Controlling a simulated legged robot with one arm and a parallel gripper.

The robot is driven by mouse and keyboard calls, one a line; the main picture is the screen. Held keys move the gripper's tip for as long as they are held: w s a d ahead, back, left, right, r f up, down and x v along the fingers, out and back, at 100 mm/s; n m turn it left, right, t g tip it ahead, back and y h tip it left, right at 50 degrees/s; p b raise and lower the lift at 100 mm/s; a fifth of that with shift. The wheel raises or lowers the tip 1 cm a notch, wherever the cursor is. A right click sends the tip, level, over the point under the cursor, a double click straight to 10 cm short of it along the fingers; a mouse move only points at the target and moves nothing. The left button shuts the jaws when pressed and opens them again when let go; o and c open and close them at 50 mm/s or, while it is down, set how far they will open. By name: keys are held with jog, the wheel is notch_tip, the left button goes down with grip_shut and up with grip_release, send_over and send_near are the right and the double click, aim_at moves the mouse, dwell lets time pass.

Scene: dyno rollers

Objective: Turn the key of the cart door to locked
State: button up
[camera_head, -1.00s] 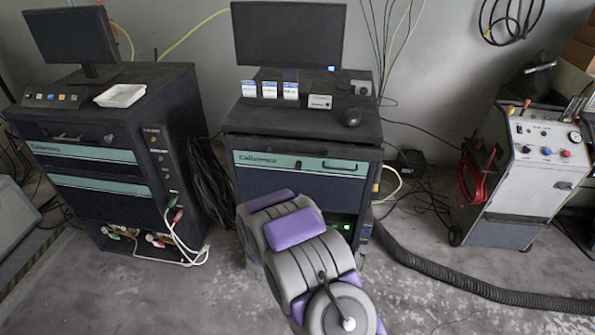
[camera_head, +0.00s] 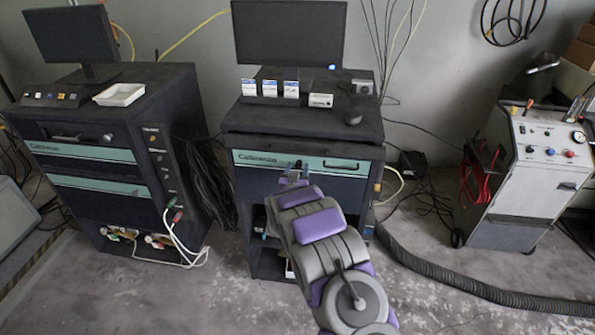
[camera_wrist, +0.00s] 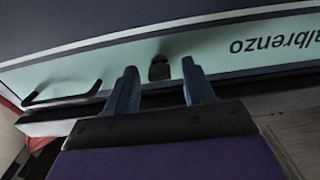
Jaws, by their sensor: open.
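The middle cart's door or drawer front has a teal strip (camera_head: 255,158) across a dark panel; the strip also fills the upper part of the wrist view (camera_wrist: 70,75). A small dark key or lock knob (camera_wrist: 159,68) sits on that strip. My gripper (camera_wrist: 158,80) is open, with one blue finger on each side of the key in the picture; I cannot tell if either touches it. In the head view, my gripper (camera_head: 297,165) is at the strip, hiding the key. The key's exact angle is too dark to tell.
A dark handle (camera_head: 347,164) is right of the key. A monitor (camera_head: 290,32), small cards and a mouse stand on the cart (camera_head: 230,120). A second cart (camera_head: 100,115) is to the left, a grey machine (camera_head: 530,165) to the right. A black hose (camera_head: 450,282) lies on the floor.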

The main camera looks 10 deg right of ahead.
jog(key=shift+w, duration=0.25)
jog(key=shift+c, duration=0.2)
grip_shut()
